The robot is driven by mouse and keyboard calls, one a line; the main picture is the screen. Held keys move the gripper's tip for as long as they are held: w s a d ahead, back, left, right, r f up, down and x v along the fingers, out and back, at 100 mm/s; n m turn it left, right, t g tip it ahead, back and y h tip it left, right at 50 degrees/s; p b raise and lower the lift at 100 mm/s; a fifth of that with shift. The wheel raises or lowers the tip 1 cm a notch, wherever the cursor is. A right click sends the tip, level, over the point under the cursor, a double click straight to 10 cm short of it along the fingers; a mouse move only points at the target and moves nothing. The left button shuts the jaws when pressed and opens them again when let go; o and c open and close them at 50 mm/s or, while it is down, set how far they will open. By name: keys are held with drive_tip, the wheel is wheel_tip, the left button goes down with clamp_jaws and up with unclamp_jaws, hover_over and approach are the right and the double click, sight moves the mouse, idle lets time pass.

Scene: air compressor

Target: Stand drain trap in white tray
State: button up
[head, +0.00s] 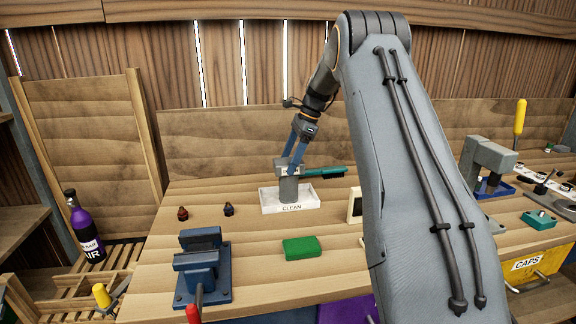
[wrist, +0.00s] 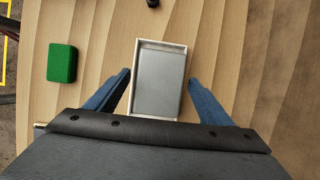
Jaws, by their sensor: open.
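The drain trap (head: 289,190), a grey cylinder with a wider grey block on top, stands upright in the white tray (head: 311,203) marked CLEAN. My gripper (head: 291,165) is over it from above, its blue fingers at the level of the top block. In the wrist view the open fingers of my gripper (wrist: 159,76) lie on either side of a grey rectangle (wrist: 161,82) framed in white. I cannot tell there whether the fingers touch the trap.
A green block (head: 301,247) lies in front of the tray, and a blue vise (head: 202,265) stands front left. Two small dark knobs (head: 228,209) sit left of the tray. A green-handled tool (head: 326,172) lies behind it. My arm hides part of the bench to the right.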

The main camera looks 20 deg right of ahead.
drive_tip(key=w+b+v, duration=0.1)
drive_tip(key=b+v, duration=0.2)
drive_tip(key=v, duration=0.7)
drive_tip(key=shift+s+r, duration=0.3)
drive_tip(key=shift+s, duration=0.15)
drive_tip(key=shift+d, duration=0.15)
